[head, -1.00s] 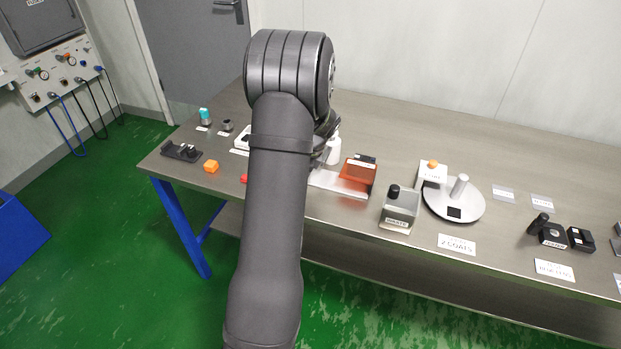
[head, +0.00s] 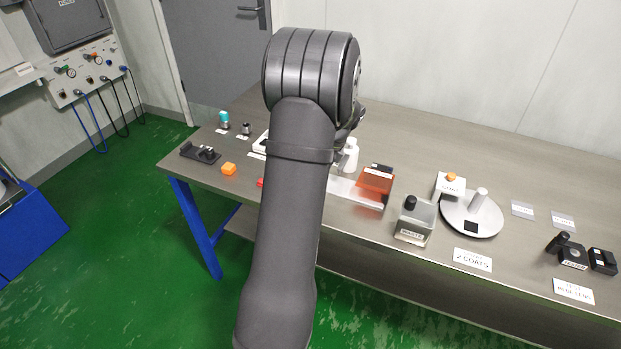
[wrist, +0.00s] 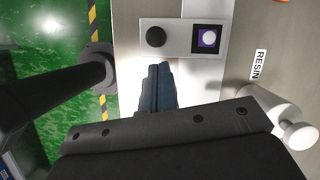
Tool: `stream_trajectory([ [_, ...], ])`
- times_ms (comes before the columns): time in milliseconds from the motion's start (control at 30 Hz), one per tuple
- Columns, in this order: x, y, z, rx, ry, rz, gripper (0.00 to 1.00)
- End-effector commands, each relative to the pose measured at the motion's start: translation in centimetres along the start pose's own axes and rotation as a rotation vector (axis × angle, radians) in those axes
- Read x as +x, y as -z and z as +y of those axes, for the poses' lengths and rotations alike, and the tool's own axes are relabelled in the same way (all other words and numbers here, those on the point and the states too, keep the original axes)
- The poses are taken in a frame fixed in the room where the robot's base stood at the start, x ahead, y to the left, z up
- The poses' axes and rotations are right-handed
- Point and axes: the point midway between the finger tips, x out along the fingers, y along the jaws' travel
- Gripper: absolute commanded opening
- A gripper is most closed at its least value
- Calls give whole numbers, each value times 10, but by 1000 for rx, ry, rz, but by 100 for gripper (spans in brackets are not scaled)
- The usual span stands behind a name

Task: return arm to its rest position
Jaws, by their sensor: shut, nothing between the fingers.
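My gripper (wrist: 158,70) is shut and empty in the wrist view, its fingertips over a pale plate with a black round knob (wrist: 155,37) and a purple square with a white disc (wrist: 208,38). I cannot tell how far above the plate it is. In the head view my arm rises from the bottom to a big dark joint over the left part of the steel table (head: 420,130); it hides the gripper there. A white bottle (head: 350,154) stands just right of the arm, and a white bottle-like thing (wrist: 290,120) shows at the right of the wrist view.
The table's back is largely clear.

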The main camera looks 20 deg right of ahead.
Motion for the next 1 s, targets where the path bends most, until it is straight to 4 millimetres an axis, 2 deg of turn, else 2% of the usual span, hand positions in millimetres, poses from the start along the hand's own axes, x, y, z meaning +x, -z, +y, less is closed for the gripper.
stream_trajectory([
  [33, -12, 0, 0, 0, 3, 0, 0],
  [200, -38, 3, 1, 2, 0, 3, 0],
  [400, -49, 4, 2, 3, -3, 3, 0],
  [767, -47, 4, 2, 3, -4, 3, 0],
  [867, -38, 4, 2, 3, -5, 3, 0],
  [1000, -16, 3, 2, 2, -7, 2, 0],
])
